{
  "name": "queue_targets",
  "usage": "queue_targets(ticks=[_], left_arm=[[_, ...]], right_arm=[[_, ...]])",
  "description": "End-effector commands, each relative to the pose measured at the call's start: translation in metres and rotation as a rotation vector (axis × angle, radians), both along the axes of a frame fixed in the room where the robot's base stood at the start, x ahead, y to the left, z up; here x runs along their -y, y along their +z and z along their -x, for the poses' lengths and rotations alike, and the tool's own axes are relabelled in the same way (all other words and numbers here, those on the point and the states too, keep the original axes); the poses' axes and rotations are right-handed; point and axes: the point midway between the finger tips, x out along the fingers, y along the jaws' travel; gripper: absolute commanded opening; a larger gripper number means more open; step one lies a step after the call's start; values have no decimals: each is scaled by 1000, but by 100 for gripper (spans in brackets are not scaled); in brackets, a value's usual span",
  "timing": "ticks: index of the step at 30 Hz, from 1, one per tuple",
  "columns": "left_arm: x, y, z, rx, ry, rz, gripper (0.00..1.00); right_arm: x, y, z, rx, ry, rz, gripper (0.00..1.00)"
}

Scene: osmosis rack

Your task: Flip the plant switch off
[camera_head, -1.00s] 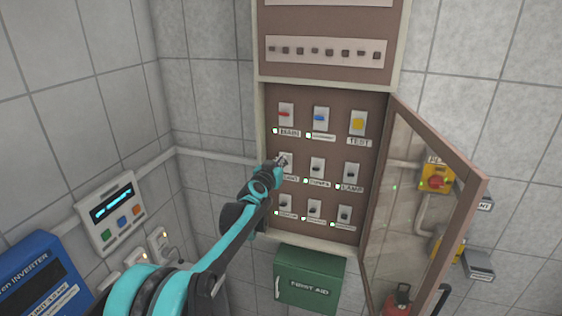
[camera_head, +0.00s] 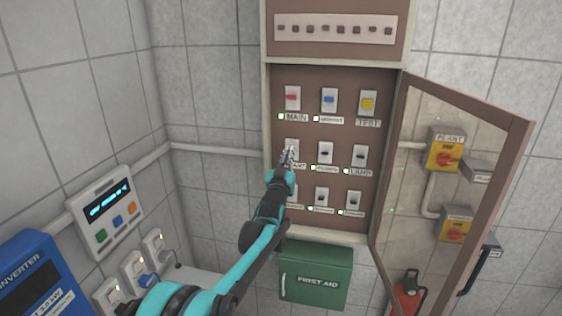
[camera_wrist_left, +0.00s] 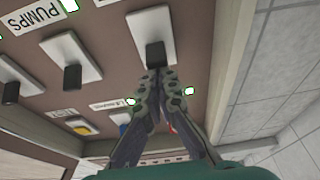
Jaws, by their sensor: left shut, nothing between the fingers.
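The plant switch (camera_head: 293,144) is in the left column of the middle row of the open brown panel. It is a white plate with a black lever, and its label is partly hidden behind my left gripper (camera_head: 288,156). In the left wrist view the plant switch (camera_wrist_left: 151,22) lies straight ahead, upside down. The closed fingertips of the left gripper (camera_wrist_left: 156,80) are right at its black lever, apparently touching or nearly so. The fingers hold nothing. The lever's exact position is hard to tell. My right gripper does not show.
The pumps switch (camera_head: 324,152) and lamp switch (camera_head: 360,156) are beside it. The main switch (camera_head: 292,97) is above. The glass door (camera_head: 450,140) stands open to the right. A green first aid box (camera_head: 316,275) is below. A blue inverter (camera_head: 38,275) is at left.

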Motion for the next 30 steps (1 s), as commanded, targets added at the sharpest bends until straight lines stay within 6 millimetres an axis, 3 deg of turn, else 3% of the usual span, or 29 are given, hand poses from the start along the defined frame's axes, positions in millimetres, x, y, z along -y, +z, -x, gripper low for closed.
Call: queue_targets(ticks=[3,8,17,24,25,30], left_arm=[[0,-15,0,94,0,31,0],[-1,-21,1,217,0,70,0],[-2,-9,2,213,0,68,0],[-10,29,11,214,3,70,0],[-11,15,17,213,2,70,0],[-20,-16,45,213,2,69,0]], right_arm=[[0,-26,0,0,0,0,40],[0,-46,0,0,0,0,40],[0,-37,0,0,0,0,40],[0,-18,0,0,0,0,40],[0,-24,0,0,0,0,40],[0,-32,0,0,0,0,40]])
